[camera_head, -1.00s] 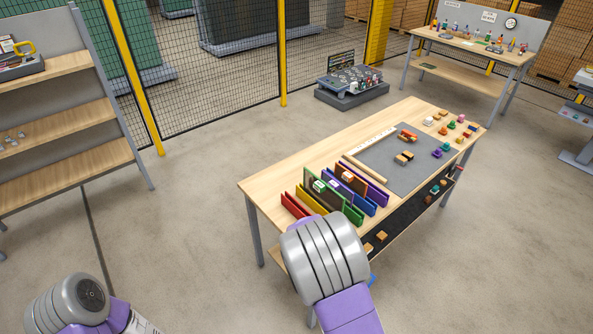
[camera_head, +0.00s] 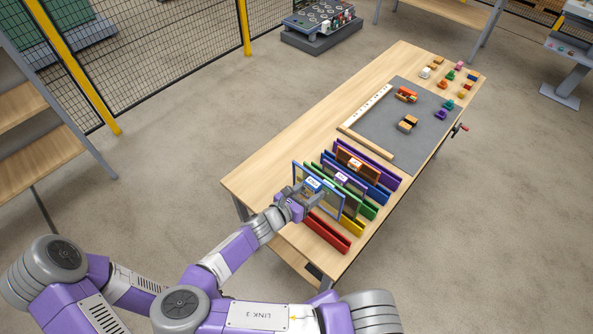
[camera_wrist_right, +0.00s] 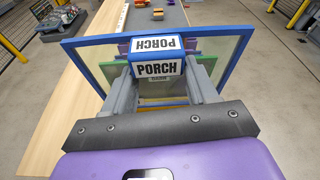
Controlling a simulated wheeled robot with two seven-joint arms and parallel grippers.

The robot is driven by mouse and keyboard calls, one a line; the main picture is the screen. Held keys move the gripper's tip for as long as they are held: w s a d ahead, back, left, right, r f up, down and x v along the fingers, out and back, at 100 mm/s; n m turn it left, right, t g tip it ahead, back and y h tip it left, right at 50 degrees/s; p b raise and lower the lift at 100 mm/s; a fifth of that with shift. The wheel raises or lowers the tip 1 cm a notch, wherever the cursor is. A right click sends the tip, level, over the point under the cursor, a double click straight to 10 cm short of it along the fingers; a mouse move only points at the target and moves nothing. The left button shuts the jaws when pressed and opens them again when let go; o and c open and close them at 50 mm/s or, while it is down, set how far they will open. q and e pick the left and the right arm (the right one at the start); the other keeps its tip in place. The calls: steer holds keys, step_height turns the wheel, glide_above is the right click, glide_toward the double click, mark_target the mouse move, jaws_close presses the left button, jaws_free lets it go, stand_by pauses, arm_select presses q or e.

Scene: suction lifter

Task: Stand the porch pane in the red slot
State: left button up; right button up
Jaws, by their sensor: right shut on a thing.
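The porch pane (camera_head: 333,208) is a clear sheet in a blue frame with a blue grip block. Its PORCH label reads clearly in the right wrist view (camera_wrist_right: 160,69). My right gripper (camera_head: 304,190) is shut on the grip block and holds the pane roughly upright over the near end of the slot row. The red slot (camera_head: 326,236) is the nearest of the row, in front of the pane and empty as far as it shows. Whether the pane's lower edge touches anything is hidden. My left gripper is out of view.
Behind red come the yellow (camera_head: 353,229), green (camera_head: 369,211), blue (camera_head: 380,196) and purple (camera_head: 389,180) slots. A purple-topped pane and an orange-framed pane (camera_head: 358,164) stand among them. A grey mat (camera_head: 400,125) with small blocks lies beyond. The table's left part is bare.

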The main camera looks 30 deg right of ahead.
step_height(320, 180, down, 8)
steer(key=b, duration=0.4)
steer(key=shift+a+f+b, duration=0.2)
steer(key=shift+f+b, duration=0.05)
steer(key=shift+b, duration=0.05)
stand_by(0.6)
steer(key=shift+s+f, duration=0.1)
steer(key=shift+f, duration=0.05)
stand_by(0.3)
steer(key=shift+f, duration=1.4)
steer(key=shift+f, duration=1.5)
steer(key=shift+f, duration=0.7)
steer(key=o, duration=1.5)
steer(key=shift+f, duration=0.1)
